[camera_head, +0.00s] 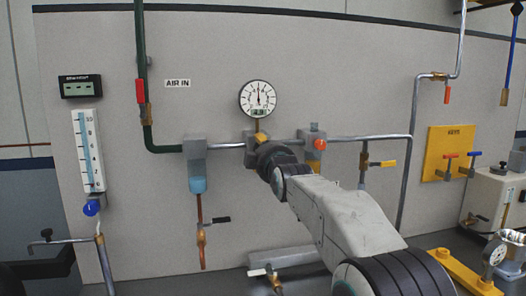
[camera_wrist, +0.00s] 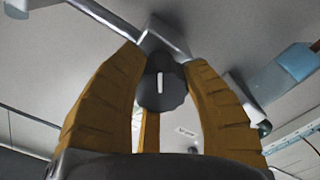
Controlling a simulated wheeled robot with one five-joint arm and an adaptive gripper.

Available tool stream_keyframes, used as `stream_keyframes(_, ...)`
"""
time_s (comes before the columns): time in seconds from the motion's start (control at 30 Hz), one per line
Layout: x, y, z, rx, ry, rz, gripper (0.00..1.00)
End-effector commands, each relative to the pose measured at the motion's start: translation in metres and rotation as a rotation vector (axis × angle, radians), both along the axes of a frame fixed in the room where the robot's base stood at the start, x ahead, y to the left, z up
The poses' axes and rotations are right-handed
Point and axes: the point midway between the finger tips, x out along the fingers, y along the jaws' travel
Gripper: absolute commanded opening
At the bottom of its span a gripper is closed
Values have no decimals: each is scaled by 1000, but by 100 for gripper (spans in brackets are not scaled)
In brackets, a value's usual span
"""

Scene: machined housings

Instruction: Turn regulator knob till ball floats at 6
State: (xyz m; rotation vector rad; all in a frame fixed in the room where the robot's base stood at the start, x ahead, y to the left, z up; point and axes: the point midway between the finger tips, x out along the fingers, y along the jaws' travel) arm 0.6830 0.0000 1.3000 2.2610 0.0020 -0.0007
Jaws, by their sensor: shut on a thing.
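The regulator (camera_head: 251,160) sits on the pipe below the round gauge. My gripper (camera_head: 264,150) is at its front and hides the knob in the head view. In the wrist view, the black knob (camera_wrist: 162,92) with a near-upright white mark lies between the brown fingers of my gripper (camera_wrist: 163,65), which is shut on it. The flowmeter (camera_head: 89,150) is a white upright scale with a pale blue tube at the left of the panel. Its ball is too small to make out. A blue knob (camera_head: 92,208) sits below it.
The round gauge (camera_head: 258,98) has its needle near upright. A filter with a blue bowl (camera_head: 197,185) is left of the regulator. An orange-red button (camera_head: 319,144) and a yellow-handled valve (camera_head: 382,163) are to the right. A digital display (camera_head: 80,87) is above the flowmeter.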

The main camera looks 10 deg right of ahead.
Motion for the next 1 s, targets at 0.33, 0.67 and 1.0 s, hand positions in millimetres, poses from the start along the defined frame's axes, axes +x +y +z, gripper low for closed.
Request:
stream_keyframes(0.33,-1,1,4,1,-10,1,63)
stream_keyframes(0.67,-1,0,2,1,-4,0,68)
stream_keyframes(1.0,-28,0,2,1,-4,0,68)
